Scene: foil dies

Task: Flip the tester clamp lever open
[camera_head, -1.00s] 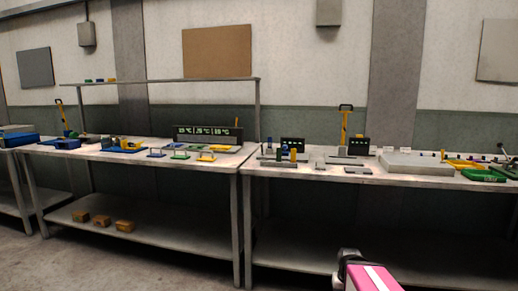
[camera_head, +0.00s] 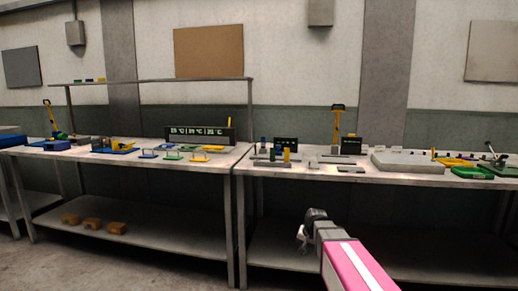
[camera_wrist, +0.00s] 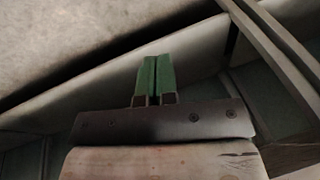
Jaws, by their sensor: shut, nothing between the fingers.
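A yellow upright lever with a black handle (camera_head: 337,122) stands on the right bench beside a small black display unit (camera_head: 351,146). It looks like a tester clamp lever, raised about upright, but its base is too small to read. Another yellow lever with a dark top (camera_head: 49,115) leans at the far left bench. My gripper (camera_head: 302,238) is in front of the right bench, below its top and well apart from both levers. In the wrist view its green fingers (camera_wrist: 154,78) are together and empty; no lever shows there.
The right bench top (camera_head: 340,175) carries a grey flat block (camera_head: 422,163), a green tray (camera_head: 473,172) and small coloured parts. The left bench holds blue, green and yellow fixtures and a long display (camera_head: 199,135). Open floor lies before the left bench.

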